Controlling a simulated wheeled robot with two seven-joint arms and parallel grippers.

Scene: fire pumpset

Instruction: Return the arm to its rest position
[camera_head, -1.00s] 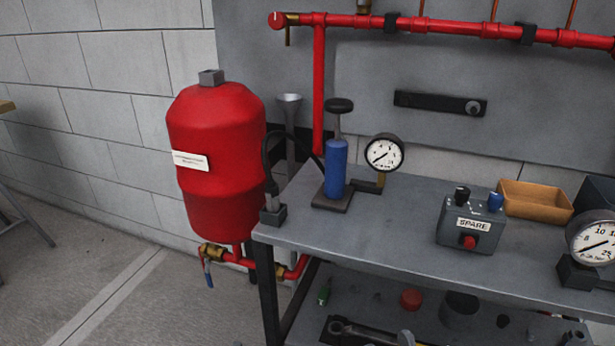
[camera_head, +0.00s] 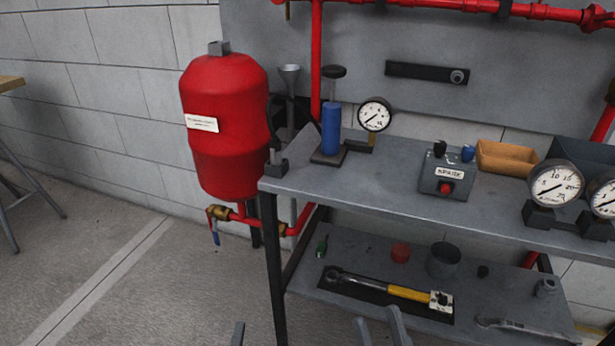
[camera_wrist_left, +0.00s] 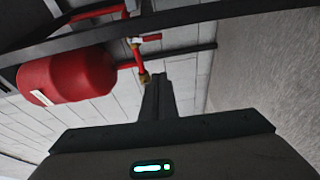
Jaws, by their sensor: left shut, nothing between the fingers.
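My left gripper (camera_head: 238,334) shows only as a small grey tip at the bottom edge, over the floor left of the workbench's front leg. In the left wrist view its fingers (camera_wrist_left: 159,95) are together with nothing between them. My right gripper (camera_head: 380,322) shows at the bottom edge, below the lower shelf's front edge. Its two fingers are apart, and I see nothing between them. Most of both arms lies outside the head view.
The grey workbench (camera_head: 350,190) carries gauges, a blue hand pump (camera_head: 331,130) and a SPARE box (camera_head: 447,178). A torque wrench (camera_head: 390,290) lies on its lower shelf (camera_head: 310,277). A red tank (camera_head: 225,125) hangs left.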

